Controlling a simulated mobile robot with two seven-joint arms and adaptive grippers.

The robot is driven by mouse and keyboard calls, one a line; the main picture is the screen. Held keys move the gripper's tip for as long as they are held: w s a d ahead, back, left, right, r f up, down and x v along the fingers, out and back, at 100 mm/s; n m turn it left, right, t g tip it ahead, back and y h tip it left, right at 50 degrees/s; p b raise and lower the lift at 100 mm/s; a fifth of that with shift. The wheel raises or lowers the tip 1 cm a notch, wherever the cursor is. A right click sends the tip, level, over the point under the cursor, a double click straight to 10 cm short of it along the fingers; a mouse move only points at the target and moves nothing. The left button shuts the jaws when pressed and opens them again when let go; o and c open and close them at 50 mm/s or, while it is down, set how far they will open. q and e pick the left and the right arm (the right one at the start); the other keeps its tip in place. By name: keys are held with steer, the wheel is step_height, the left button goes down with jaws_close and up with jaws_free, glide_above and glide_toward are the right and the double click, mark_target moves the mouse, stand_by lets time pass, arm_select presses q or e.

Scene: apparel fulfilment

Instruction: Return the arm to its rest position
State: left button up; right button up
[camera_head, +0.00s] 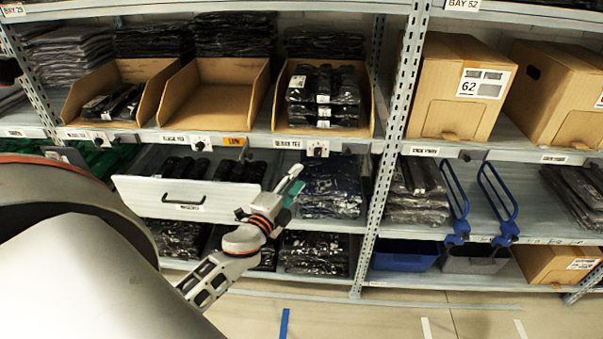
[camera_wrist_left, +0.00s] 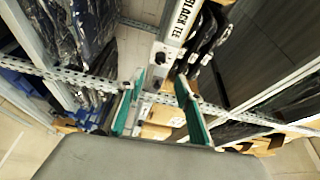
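My left gripper (camera_head: 290,187) is in front of the shelf rack, with its arm coming up from the lower left. It is just right of a pulled-out white drawer (camera_head: 140,190) and appears apart from it. In the left wrist view the two teal fingers of the left gripper (camera_wrist_left: 158,100) stand well apart with nothing between them. A label strip reading BLACK TEE (camera_wrist_left: 184,20) shows beyond the fingers. My right gripper is not in view.
Cardboard bins (camera_head: 215,97) and a box marked 62 (camera_head: 447,110) stand on the upper shelf. Black folded garments (camera_head: 210,168) lie in the drawer. Blue hoop dividers (camera_head: 500,200) stick up at the right. The floor (camera_head: 380,320) in front is clear apart from tape marks.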

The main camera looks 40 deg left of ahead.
arm_select(q)
steer(key=shift+s, duration=0.2)
stand_by(0.4)
steer(key=s+d+f+n+g+h, duration=0.5)
steer(key=s+d+f+n, duration=0.6)
steer(key=s+d+f, duration=1)
step_height(320, 180, down, 2)
steer(key=shift+s+d+f+g, duration=0.2)
steer(key=shift+s+d+g, duration=0.1)
steer(key=shift+g, duration=0.8)
